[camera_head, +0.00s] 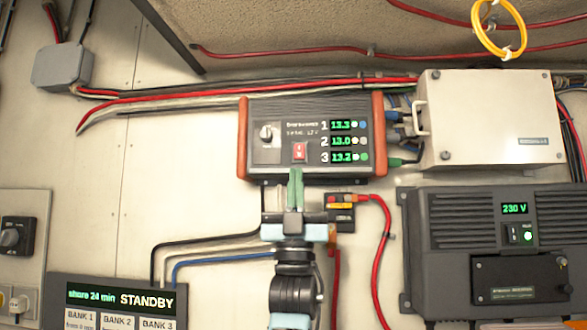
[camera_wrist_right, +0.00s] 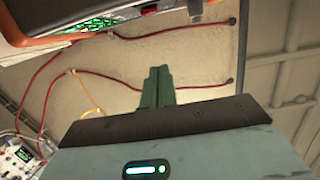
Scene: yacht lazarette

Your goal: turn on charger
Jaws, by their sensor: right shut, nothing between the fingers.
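The charger appears to be the dark box with orange end caps (camera_head: 311,108) on the wall. It has a round knob (camera_head: 266,133), a red rocker switch (camera_head: 300,152) and three lit green readings (camera_head: 342,141): 13.3, 13.0 and 13.2. My right gripper (camera_head: 295,177) points up at its lower edge, just below the red switch; its fingers are together and empty. I cannot tell whether they touch the box. In the right wrist view, the shut fingers (camera_wrist_right: 157,84) show below the box's orange edge (camera_wrist_right: 60,40), with the red switch (camera_wrist_right: 148,10) near the top. My left gripper is out of view.
A STANDBY display panel (camera_head: 119,299) is at lower left. A dark 230 V unit (camera_head: 455,210) with a lit button is at right. A pale box (camera_head: 492,110) stands above it. Red cables (camera_head: 376,260) and a yellow ring (camera_head: 480,38) hang around.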

